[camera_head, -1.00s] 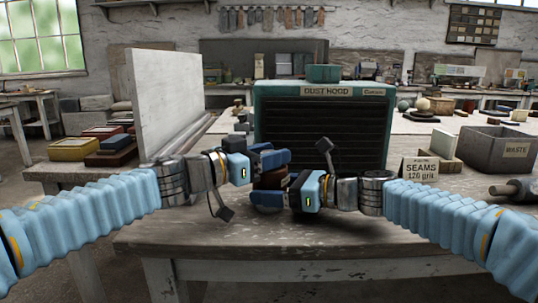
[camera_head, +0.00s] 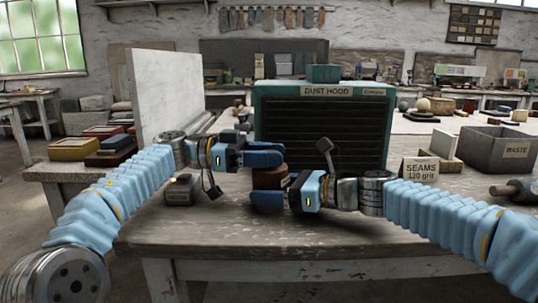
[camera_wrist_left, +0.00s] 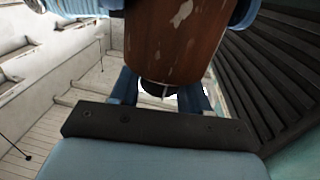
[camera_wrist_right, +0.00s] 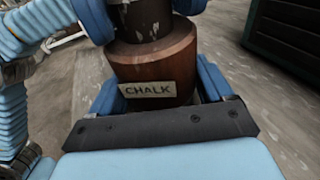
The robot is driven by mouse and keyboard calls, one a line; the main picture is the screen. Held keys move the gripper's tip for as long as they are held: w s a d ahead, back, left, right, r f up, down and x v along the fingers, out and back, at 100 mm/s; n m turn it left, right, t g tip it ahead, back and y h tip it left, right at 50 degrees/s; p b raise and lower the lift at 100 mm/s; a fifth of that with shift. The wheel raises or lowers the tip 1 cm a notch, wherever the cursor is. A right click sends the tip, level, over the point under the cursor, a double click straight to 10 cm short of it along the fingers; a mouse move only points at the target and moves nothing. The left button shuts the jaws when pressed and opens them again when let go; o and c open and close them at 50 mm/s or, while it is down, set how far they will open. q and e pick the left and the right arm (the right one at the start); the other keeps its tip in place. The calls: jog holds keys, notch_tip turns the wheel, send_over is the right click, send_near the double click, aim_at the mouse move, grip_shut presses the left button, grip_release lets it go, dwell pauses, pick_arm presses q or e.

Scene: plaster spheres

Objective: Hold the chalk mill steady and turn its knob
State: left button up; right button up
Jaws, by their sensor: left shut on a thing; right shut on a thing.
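The chalk mill (camera_head: 267,179) is a brown wooden cylinder standing near the front of the table, mostly covered by my grippers in the head view. In the right wrist view its body (camera_wrist_right: 172,62) shows a CHALK label. My right gripper (camera_head: 268,192) is shut on the lower body, fingers on both sides. My left gripper (camera_head: 264,154) is shut on the mill's top, above the right one. In the left wrist view the dark knob (camera_wrist_left: 158,88) shows between its fingers, partly hidden, with the worn brown body (camera_wrist_left: 175,38) beside it.
A green dust hood (camera_head: 320,130) stands close behind the mill. A white board (camera_head: 165,100) stands at the left, a small dark box (camera_head: 181,191) in front of it. A SEAMS card (camera_head: 421,170) and a WASTE bin (camera_head: 497,150) are at the right. The front table strip is clear.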

pick_arm(q)
jog(key=shift+w+r+m+g, duration=0.15)
jog(key=shift+m+g, duration=0.55)
jog(key=shift+g, duration=0.4)
jog(key=shift+s+m+g+y, duration=0.2)
jog(key=shift+m+g+y, duration=0.1)
jog(key=shift+g, duration=0.1)
jog(key=o, duration=1)
jog(key=shift+c, duration=0.2)
